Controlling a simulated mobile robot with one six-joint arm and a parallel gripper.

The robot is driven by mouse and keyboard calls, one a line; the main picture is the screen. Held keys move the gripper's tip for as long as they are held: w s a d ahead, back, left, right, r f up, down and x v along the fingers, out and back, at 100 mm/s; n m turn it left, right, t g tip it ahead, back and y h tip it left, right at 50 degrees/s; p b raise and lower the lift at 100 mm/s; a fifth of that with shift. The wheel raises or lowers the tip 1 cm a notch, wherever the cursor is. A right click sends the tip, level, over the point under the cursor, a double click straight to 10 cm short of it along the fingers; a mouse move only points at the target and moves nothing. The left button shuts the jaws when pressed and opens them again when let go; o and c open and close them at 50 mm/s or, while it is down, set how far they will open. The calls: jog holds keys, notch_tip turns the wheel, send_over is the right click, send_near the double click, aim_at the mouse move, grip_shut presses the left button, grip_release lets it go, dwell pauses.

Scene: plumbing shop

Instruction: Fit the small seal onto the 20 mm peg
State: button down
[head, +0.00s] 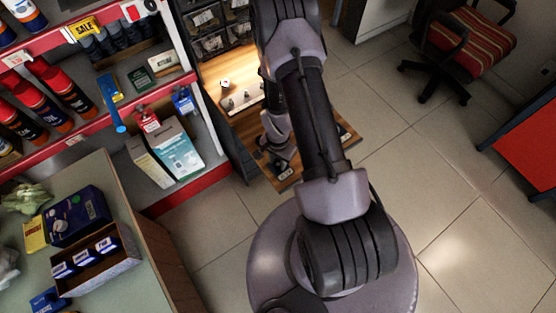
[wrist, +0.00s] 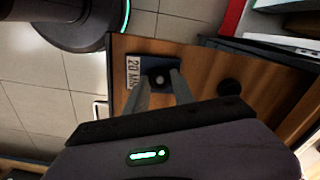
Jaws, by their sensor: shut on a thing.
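In the wrist view a dark base plate with a white "20 MM" label (wrist: 133,72) lies on the wooden bench. A small pale round top, likely the 20 mm peg (wrist: 158,81), shows between the fingers of my gripper (wrist: 159,75). The fingers are apart, one on each side of it, and closed on a dark thing that blends into the plate, likely the small seal. Its outline is too dark to tell whether it is around the peg or above it. In the head view my arm hides most of the gripper area.
A black round thing (wrist: 229,87) lies on the bench right of the plate in the wrist view. In the head view the wooden bench (head: 232,68) holds a pale holder with small parts (head: 241,101). Red-edged shelves (head: 175,195) with goods stand close on the left.

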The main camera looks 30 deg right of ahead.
jog(key=c, duration=1.3)
grip_release()
jog(key=shift+c, duration=0.2)
notch_tip(320, 180, up, 11)
jog(key=p, duration=1)
